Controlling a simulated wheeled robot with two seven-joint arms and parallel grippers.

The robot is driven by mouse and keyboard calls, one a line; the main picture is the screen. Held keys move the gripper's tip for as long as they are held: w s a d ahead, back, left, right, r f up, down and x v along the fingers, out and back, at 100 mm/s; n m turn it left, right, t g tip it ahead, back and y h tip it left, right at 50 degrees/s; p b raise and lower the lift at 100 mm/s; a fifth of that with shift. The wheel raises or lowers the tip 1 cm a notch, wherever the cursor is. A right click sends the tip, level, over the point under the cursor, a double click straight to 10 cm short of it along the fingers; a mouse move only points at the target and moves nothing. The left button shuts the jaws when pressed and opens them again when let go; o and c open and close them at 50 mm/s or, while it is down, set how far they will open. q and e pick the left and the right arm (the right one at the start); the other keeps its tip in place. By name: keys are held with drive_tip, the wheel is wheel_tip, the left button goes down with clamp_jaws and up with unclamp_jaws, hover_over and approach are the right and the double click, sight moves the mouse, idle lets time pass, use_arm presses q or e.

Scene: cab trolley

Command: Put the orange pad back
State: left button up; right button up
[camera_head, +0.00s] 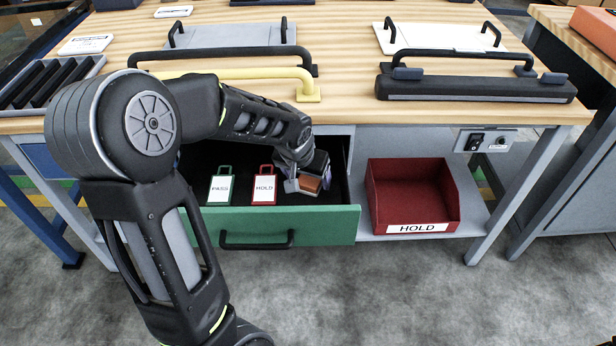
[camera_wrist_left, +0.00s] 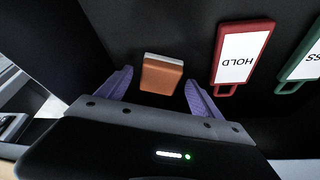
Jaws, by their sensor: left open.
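The orange pad (camera_wrist_left: 161,76) is a small block with a pale edge. In the left wrist view it lies on the dark drawer floor, between and just beyond the fingertips of my left gripper (camera_wrist_left: 158,84). In the head view the pad (camera_head: 310,184) shows beside my left gripper (camera_head: 308,183), inside the open green-fronted drawer (camera_head: 300,224). The left gripper is open, with a finger on either side of the pad. I cannot tell whether the fingers touch it. My right gripper is not in view.
A red HOLD tag (camera_head: 264,186) and a green PASS tag (camera_head: 220,186) lie in the drawer left of the gripper. A red HOLD bin (camera_head: 412,228) stands on the shelf to the right. Several handles sit on the wooden bench top (camera_head: 350,118) above.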

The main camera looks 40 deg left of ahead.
use_arm(q)
drive_tip(key=p+v, duration=0.2)
drive_tip(key=v, duration=0.9)
drive_tip(key=shift+r, duration=0.2)
